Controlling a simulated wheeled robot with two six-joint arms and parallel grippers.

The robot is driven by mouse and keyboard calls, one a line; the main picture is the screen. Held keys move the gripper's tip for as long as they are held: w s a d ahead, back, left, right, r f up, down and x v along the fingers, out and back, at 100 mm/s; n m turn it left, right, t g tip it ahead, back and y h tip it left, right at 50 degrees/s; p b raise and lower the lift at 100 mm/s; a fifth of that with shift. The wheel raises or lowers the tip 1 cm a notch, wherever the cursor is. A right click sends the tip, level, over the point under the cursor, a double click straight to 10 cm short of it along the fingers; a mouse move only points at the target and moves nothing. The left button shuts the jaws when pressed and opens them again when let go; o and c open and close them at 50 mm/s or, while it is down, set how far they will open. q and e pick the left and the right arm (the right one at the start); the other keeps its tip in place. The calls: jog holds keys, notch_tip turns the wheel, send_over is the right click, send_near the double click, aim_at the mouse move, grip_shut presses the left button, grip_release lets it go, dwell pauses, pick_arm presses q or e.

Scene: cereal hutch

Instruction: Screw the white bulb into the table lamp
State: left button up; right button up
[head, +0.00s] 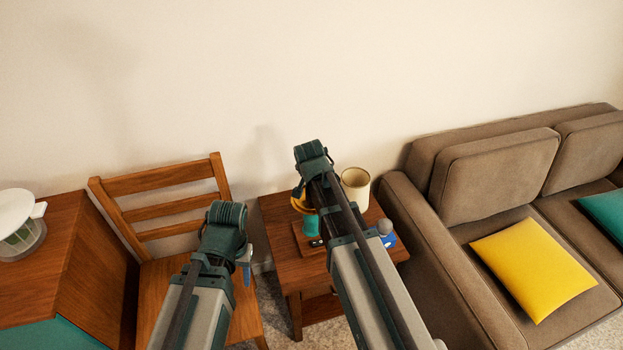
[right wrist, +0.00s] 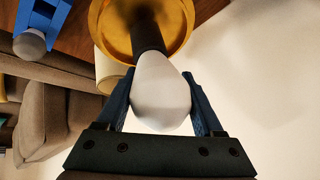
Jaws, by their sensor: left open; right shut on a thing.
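The white bulb (right wrist: 160,92) is between the blue fingers of my right gripper (right wrist: 162,108), which is shut on it. Its far end meets the dark socket (right wrist: 148,35) inside the gold bowl-shaped shade of the table lamp (right wrist: 177,45). I cannot tell how deep the bulb sits. In the head view the lamp's gold rim (head: 299,203) shows beside my right wrist, which hides the bulb. My left gripper (head: 245,264) is open and empty, in front of the chair, mostly hidden by its own wrist.
The side table (head: 283,262) also bears a teal object (head: 310,226), a cream cylinder (head: 356,188) and a blue holder (head: 390,241) with a grey round bulb (head: 384,227). A wooden chair (head: 160,204) stands left, a brown sofa (head: 425,255) right. The wall is close behind.

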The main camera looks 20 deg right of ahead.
dwell(0.3)
jog(key=shift+m+h, duration=0.5)
jog(key=shift+m, duration=0.5)
jog(key=shift+s+d+m+g+h, duration=0.2)
jog(key=shift+m+g+h, duration=0.3)
jog(key=shift+m, duration=0.6)
jog(key=o, duration=1.4)
jog(key=shift+r, duration=0.1)
jog(key=p+v, duration=1.1)
jog(key=v, duration=0.2)
jog(key=shift+s+a+r+p, duration=0.15)
jog(key=shift+r+p, duration=0.1)
jog(key=shift+p, duration=0.15)
